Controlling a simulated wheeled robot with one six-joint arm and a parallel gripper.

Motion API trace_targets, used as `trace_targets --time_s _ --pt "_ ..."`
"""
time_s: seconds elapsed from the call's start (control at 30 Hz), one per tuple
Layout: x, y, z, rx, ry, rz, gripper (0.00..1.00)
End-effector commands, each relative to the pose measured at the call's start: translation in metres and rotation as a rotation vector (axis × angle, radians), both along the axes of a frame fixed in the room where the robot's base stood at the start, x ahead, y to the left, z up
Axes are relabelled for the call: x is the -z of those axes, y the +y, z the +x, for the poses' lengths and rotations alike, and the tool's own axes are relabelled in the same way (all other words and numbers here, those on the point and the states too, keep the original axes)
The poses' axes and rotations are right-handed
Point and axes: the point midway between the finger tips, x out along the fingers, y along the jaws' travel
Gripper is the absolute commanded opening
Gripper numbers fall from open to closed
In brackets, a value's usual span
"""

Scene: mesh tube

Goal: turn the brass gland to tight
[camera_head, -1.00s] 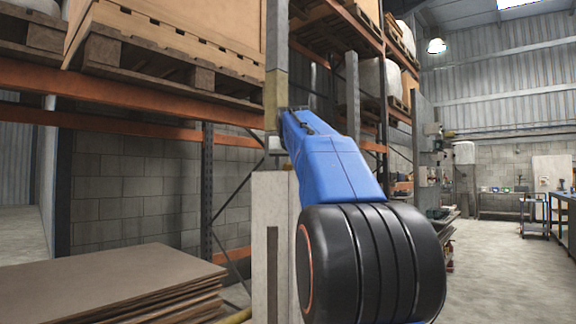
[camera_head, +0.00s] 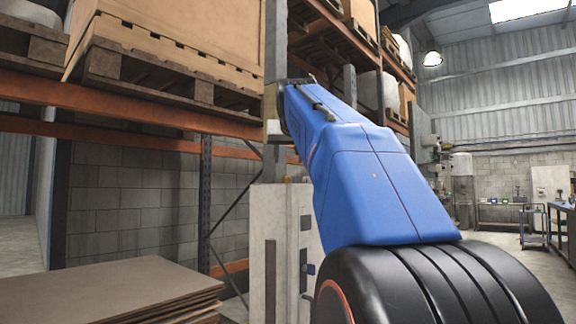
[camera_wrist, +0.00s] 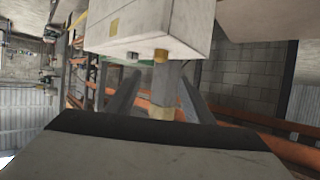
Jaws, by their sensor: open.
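In the wrist view, a small brass gland (camera_wrist: 161,56) sits at the edge of a pale box (camera_wrist: 140,26). A grey square tube (camera_wrist: 163,82) runs from it, with a yellowish band (camera_wrist: 162,110) farther along. My gripper (camera_wrist: 160,76) is open, its two dark fingers apart on either side of the tube and pointing toward the box. I see no contact with the gland. In the head view the pale box (camera_head: 262,235) stands below and behind my blue arm. My gripper is not clearly visible there, and the arm covers part of that area.
A tall orange rack (camera_head: 140,133) with pallets and crates (camera_head: 170,55) stands behind and left. A stack of brown boards (camera_head: 120,290) lies at lower left. A workbench (camera_head: 505,222) stands far right. Open floor (camera_head: 500,262) lies at the right.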

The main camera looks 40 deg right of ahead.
Motion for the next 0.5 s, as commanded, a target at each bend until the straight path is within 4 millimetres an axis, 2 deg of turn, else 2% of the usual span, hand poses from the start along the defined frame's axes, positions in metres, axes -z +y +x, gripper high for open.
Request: trace_targets --time_s 0.2,0.5 --pt "-0.009 0.014 -0.016 0.0 0.001 -0.001 0.47" --pt "-0.011 0.018 -0.02 0.001 0.001 0.0 0.47"
